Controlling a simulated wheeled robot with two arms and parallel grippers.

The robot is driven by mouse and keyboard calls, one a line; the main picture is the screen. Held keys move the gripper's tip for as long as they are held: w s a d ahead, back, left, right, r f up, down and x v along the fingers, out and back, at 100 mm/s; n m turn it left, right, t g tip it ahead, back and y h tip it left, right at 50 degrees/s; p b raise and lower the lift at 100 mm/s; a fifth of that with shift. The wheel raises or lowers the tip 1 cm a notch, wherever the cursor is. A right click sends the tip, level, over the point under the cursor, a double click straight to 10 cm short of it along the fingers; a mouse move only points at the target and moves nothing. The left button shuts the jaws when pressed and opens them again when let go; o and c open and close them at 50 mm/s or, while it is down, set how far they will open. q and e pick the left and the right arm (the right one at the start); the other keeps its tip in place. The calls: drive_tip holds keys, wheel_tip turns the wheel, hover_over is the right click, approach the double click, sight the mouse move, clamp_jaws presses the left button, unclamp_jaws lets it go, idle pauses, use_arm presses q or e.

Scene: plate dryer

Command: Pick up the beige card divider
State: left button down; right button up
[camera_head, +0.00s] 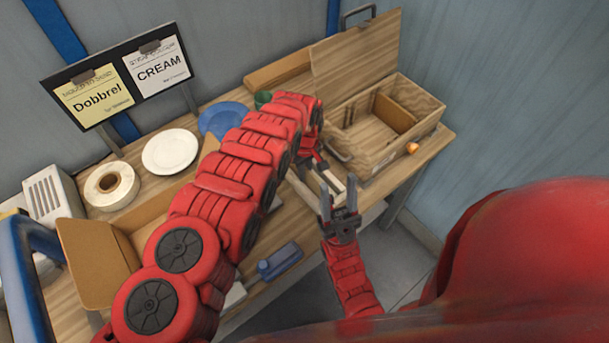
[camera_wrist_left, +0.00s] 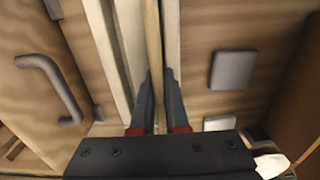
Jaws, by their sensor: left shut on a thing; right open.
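In the left wrist view my left gripper (camera_wrist_left: 158,105) is shut on a thin tan board seen edge-on, the beige card divider (camera_wrist_left: 153,40). Its two dark fingers lie on either side of it. In the head view the left gripper is mostly hidden by its own red arm, near the front of the wooden box (camera_head: 432,98). A pale piece (camera_head: 333,181) shows just below the left wrist there; I cannot tell if it is the divider. My right gripper (camera_head: 339,192) is open and empty, its fingers pointing up, in front of the table edge.
The box's lid stands open, and a tan panel (camera_head: 394,114) stands inside. An orange item (camera_head: 412,148) lies by the box. A white plate (camera_head: 170,151), blue plate (camera_head: 222,117), tape roll (camera_head: 111,186) and open carton (camera_head: 92,262) are at left. Two signs (camera_head: 118,82) stand behind.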

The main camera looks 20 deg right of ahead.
use_arm(q)
drive_tip(key=shift+r, duration=0.1)
drive_tip(key=shift+r+b, duration=0.85)
drive_tip(key=shift+r, duration=0.5)
wheel_tip(320, 180, up, 4)
drive_tip(key=shift+w+r+b, duration=0.1)
drive_tip(key=shift+b, duration=0.9)
wheel_tip(320, 180, up, 10)
drive_tip(key=p, duration=0.9)
drive_tip(key=shift+r, duration=0.2)
